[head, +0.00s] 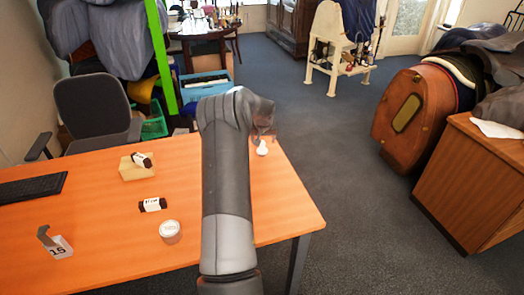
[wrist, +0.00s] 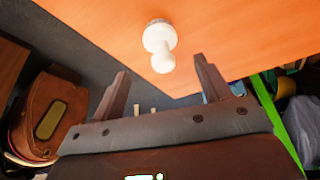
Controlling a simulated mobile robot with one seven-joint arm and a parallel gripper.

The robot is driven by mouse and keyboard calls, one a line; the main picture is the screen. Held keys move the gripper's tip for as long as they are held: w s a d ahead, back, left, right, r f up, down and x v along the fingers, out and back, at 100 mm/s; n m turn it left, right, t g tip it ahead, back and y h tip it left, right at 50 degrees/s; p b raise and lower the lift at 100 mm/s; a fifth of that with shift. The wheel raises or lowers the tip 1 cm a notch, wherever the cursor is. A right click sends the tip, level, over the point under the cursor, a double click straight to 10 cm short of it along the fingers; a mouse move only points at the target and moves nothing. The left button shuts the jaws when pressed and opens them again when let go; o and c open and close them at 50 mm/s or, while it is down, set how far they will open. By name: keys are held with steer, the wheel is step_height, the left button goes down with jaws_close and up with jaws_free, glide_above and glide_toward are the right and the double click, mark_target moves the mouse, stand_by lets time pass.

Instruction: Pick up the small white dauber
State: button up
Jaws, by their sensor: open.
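The small white dauber (head: 262,148) is on the orange table near its far right edge. In the wrist view the dauber (wrist: 160,42) shows a round disc and a narrower knob, and it lies beyond the fingertips, roughly centred between them. My gripper (wrist: 162,82) is open and empty, with a finger on each side and a clear gap to the dauber. In the head view my gripper (head: 263,125) is mostly hidden behind my arm, just above the dauber in the picture.
On the table (head: 105,225) are a dark bottle with a white label (head: 152,204), a similar bottle (head: 142,160) on a tan block (head: 132,170), a white-lidded cup (head: 170,231), a tag marked 15 (head: 61,247) and a keyboard (head: 32,187). A chair (head: 95,110) stands behind.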

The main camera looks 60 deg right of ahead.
mark_target(262, 143)
steer(key=shift+x, duration=3.1)
steer(key=shift+w+a, duration=0.15)
steer(key=shift+c, duration=0.4)
steer(key=c, duration=1)
steer(key=shift+r, duration=0.1)
